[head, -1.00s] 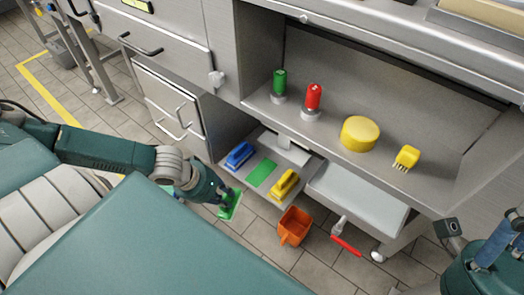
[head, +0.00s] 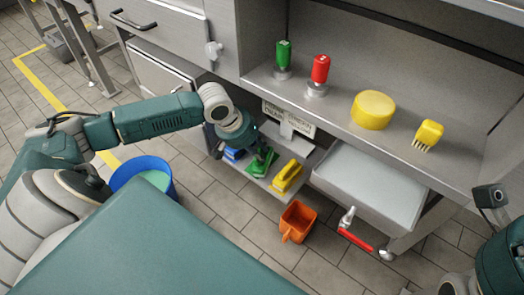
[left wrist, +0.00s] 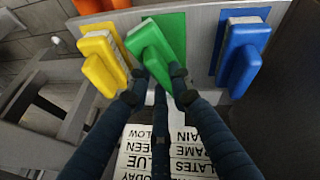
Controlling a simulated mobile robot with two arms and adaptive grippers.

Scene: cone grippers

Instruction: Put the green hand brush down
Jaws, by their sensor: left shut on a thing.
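The green hand brush (head: 262,160) is in my left gripper (head: 254,157) at the low shelf. In the left wrist view the fingers (left wrist: 161,80) are shut on the brush (left wrist: 148,42). It lies over the green patch (left wrist: 174,30), turned at an angle to it. I cannot tell whether it touches the patch. The yellow brush (head: 288,176) is to its right and the blue brush (head: 233,154) to its left in the head view. In the left wrist view these sides are swapped: yellow (left wrist: 104,62), blue (left wrist: 243,52).
A sign (head: 290,118) stands behind the brushes. An orange scoop (head: 298,219) and a red-handled tool (head: 355,238) are nearby. A blue bucket (head: 126,169) is at left.

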